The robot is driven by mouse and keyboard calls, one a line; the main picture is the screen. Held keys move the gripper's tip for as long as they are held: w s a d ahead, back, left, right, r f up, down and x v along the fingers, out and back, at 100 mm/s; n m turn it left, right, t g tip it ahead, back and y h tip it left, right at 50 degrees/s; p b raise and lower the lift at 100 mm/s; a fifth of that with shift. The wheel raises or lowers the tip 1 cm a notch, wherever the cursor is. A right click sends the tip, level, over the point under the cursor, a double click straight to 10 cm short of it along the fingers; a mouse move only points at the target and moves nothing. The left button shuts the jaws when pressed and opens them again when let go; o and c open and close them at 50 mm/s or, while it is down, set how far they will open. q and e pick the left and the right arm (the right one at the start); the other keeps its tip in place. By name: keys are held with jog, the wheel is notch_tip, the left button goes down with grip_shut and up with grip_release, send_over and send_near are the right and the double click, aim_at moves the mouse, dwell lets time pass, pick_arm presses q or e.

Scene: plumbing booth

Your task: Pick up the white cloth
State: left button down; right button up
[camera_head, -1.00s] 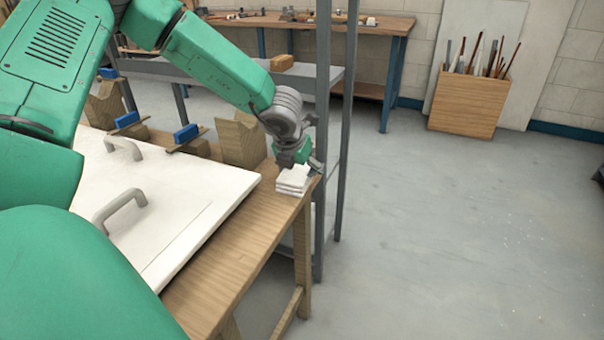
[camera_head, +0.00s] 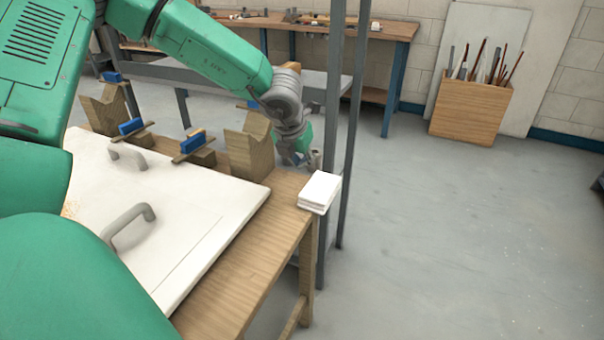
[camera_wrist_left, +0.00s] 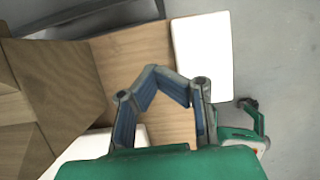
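The white cloth (camera_head: 319,189) is a folded flat stack at the corner of the wooden table (camera_head: 262,262), reaching past its edge. It also shows in the left wrist view (camera_wrist_left: 203,58), ahead and to the right of the fingers. My left gripper (camera_head: 303,160) is just behind the cloth and apart from it, beside the wooden V-block. In the left wrist view the left gripper's fingertips (camera_wrist_left: 153,70) come together with nothing seen between them. My right gripper is not seen in the head view.
A white panel with grey handles (camera_head: 180,215) covers much of the table. Wooden V-blocks (camera_head: 252,148) and blue-handled clamps (camera_head: 193,142) line its back edge. A grey shelf post (camera_head: 334,110) stands close behind the cloth.

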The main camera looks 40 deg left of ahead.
pick_arm(q)
notch_tip(320, 180, up, 22)
jog(key=p, duration=0.5)
jog(key=shift+w+f, duration=0.15)
jog(key=shift+f, duration=0.1)
jog(key=shift+d, duration=0.3)
jog(key=shift+c, duration=2.3)
grip_release()
jog(key=shift+a, duration=0.15)
